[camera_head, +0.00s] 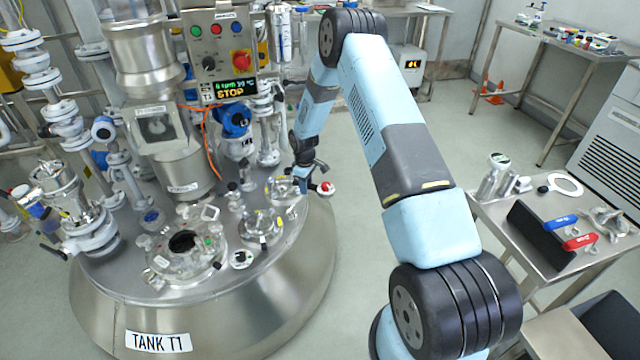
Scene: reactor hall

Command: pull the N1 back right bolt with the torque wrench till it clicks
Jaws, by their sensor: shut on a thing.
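My gripper (307,182) is at the right rear edge of the tank lid (215,290), low beside a small clear flanged nozzle (283,190). It is shut on a dark tool with a red round end (326,188), probably the torque wrench. The tool's far end and its contact with any bolt are too small to tell. A second flanged nozzle (260,228) stands in front and to the left. I cannot read which nozzle is N1, and the back right bolt cannot be made out.
An open round port (183,243) is on the lid's front. A control box (220,55) reading STOP, pipes and a column (180,165) crowd the lid's back. At right, a steel cart (515,225) bears blue- and red-handled tools. The floor between is clear.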

